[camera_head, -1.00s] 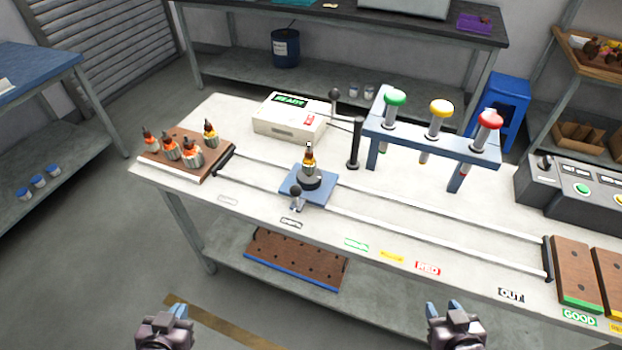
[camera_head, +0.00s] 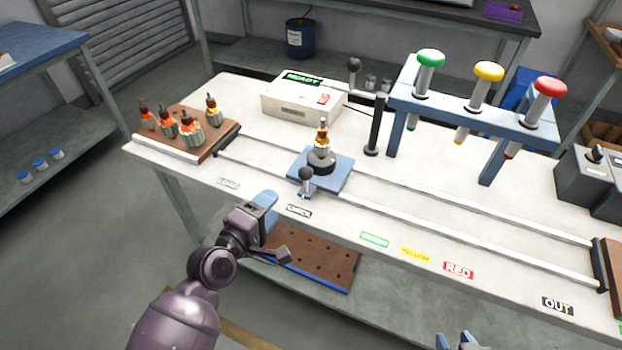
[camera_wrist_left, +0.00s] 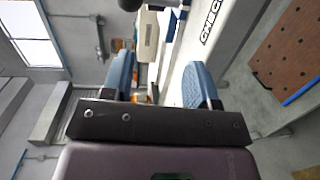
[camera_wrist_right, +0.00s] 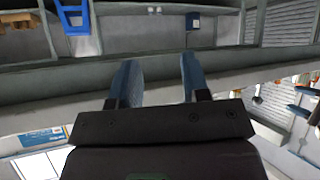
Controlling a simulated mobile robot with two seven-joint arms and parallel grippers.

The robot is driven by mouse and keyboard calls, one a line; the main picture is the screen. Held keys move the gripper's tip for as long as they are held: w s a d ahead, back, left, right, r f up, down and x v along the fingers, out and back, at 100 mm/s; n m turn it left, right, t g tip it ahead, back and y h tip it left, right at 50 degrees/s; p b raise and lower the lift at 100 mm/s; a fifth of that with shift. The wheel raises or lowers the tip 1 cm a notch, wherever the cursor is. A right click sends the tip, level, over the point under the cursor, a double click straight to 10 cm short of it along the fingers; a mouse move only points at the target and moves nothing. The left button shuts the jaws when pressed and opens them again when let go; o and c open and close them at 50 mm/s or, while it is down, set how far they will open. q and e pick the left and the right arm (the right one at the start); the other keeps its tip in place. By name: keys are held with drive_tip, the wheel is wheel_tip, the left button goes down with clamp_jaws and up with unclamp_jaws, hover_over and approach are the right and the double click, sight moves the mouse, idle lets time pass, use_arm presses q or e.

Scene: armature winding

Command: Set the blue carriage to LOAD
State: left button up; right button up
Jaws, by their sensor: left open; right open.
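The blue carriage (camera_head: 338,186) sits on two pale rails (camera_head: 440,207) beside the CHECK label (camera_head: 298,210) in the head view. It carries an upright armature (camera_head: 322,142) on a dark round holder, and a black-knobbed handle (camera_head: 306,175) stands at its front. A pale label (camera_head: 228,183), too small to read, lies further left along the table edge. My left gripper (camera_head: 272,222) is open and empty, in front of the table edge, left of and below the handle. My right gripper (camera_head: 458,341) is open at the bottom edge, mostly cut off, well away from the carriage.
A brown rack (camera_head: 210,137) with several armatures stands at the left rail end. A READY box (camera_head: 290,102) and a black post (camera_head: 374,125) stand behind the rails. A blue frame (camera_head: 455,118) with green, yellow and red plungers spans the right side. The rails left of the carriage look clear.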

sight(311, 186)
use_arm(q)
drive_tip(key=w+d+n, duration=0.2)
drive_tip(key=w+n, duration=0.1)
drive_tip(key=n, duration=0.2)
drive_tip(key=w+d+n+h, duration=0.1)
drive_tip(key=w+d+n, duration=0.2)
drive_tip(key=n, duration=0.3)
drive_tip(key=w+d+n+h, duration=0.1)
drive_tip(key=w+d+n, duration=0.2)
drive_tip(key=n, duration=0.3)
drive_tip(key=shift+w+d+r+b, duration=0.15)
drive_tip(key=shift+d+r+b, duration=0.1)
drive_tip(key=shift+b, duration=0.15)
clamp_jaws()
